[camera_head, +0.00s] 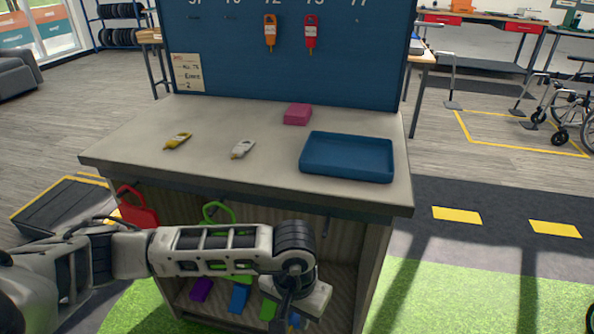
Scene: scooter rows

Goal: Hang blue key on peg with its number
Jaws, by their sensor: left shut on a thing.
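My left gripper (291,307) hangs low in front of the workbench, pointing down. It is shut on a small blue thing (297,321), mostly hidden by the fingers; it looks like the blue key, but its number cannot be read. The blue pegboard (340,70) stands at the back of the bench, with a row of numbers cut off at the top edge. An orange key (270,32) and a red key (310,33) hang on it. A yellow key (178,141) and a white key (243,149) lie on the benchtop. My right gripper is not in view.
A blue tray (347,174) and a pink block (297,114) are on the bench (230,185). A handwritten note (188,73) is on the board's lower left. Purple, blue and green items (201,289) sit on the shelf below. The benchtop's front middle is clear.

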